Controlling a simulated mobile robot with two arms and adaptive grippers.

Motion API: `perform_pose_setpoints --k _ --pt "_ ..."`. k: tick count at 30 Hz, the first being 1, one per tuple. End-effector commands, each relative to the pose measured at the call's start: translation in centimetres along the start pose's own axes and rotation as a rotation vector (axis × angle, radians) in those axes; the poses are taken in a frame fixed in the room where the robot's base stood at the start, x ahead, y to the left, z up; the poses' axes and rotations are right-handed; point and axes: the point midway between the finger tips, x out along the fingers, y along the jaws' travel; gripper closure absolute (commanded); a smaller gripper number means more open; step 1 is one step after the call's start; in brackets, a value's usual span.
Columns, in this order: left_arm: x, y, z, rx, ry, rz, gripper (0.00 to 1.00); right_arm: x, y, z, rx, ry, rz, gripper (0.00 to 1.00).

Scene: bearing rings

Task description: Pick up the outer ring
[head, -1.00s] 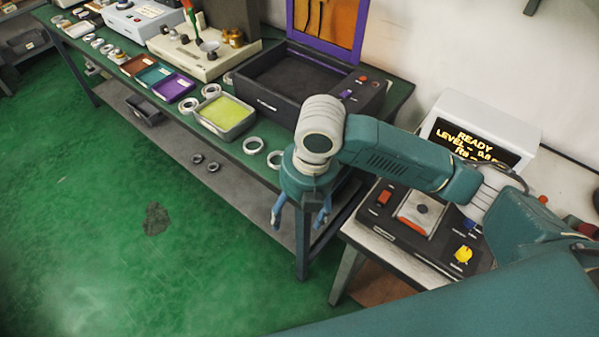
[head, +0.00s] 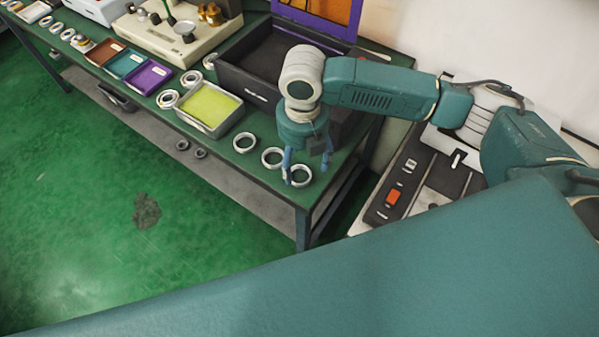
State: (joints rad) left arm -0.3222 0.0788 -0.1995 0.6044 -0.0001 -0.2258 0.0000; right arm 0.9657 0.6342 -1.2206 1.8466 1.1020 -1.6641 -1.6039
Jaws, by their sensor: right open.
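Three pale metal rings lie in a row near the right front corner of the green bench: a left ring (head: 245,142), a middle ring (head: 272,158) and a right ring (head: 300,176). I cannot tell from their looks which one is the outer ring. My left gripper is not in view.
A yellow-green tray (head: 238,119) stands left of the rings, with more rings (head: 168,99) beyond it. A black open box (head: 240,85) stands behind. Small brown, teal and purple trays (head: 168,68) sit farther left. A control panel (head: 388,212) is at the right.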

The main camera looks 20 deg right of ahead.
Motion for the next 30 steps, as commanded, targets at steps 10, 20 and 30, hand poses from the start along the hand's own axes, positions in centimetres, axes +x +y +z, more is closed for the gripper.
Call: perform_pose_setpoints --k 10,20,30 --pt "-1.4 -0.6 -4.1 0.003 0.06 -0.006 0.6 4.2 0.5 0.6 0.001 0.001 -0.001 0.3" --pt "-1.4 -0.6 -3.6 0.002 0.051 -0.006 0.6 5.3 0.6 0.7 0.0 -0.002 0.001 0.3" --pt "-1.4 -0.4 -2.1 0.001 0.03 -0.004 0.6 5.3 0.5 0.7 0.0 -0.002 0.001 0.81"
